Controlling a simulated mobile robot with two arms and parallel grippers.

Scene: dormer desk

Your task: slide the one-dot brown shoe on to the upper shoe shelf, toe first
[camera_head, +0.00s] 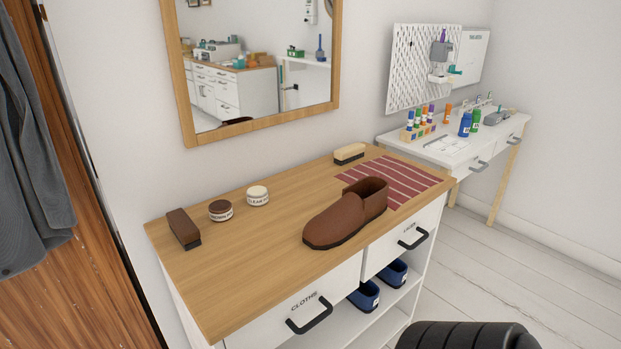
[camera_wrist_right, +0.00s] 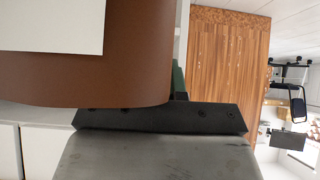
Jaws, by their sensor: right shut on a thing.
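A brown shoe (camera_head: 345,215) stands on the wooden top of the shoe cabinet, toe towards the lower left; I see no dot on it. In the right wrist view my right gripper (camera_wrist_right: 165,116) is shut on another brown shoe (camera_wrist_right: 125,75), seen very close. A white patch (camera_wrist_right: 55,25) shows on it; no dots are visible and its toe is out of view. The upper shoe shelf (camera_head: 345,335) is under the drawers, with blue shoes (camera_head: 364,296) on it, partly hidden by the drawer fronts. My left gripper is not in view.
On the cabinet top are a brush (camera_head: 183,229), two tins (camera_head: 221,210), a pale brush (camera_head: 349,153) and a striped cloth (camera_head: 405,180). Drawer handles (camera_head: 309,315) stick out in front. A white desk (camera_head: 475,140) stands further right. Clear floor (camera_head: 530,270) lies to the right.

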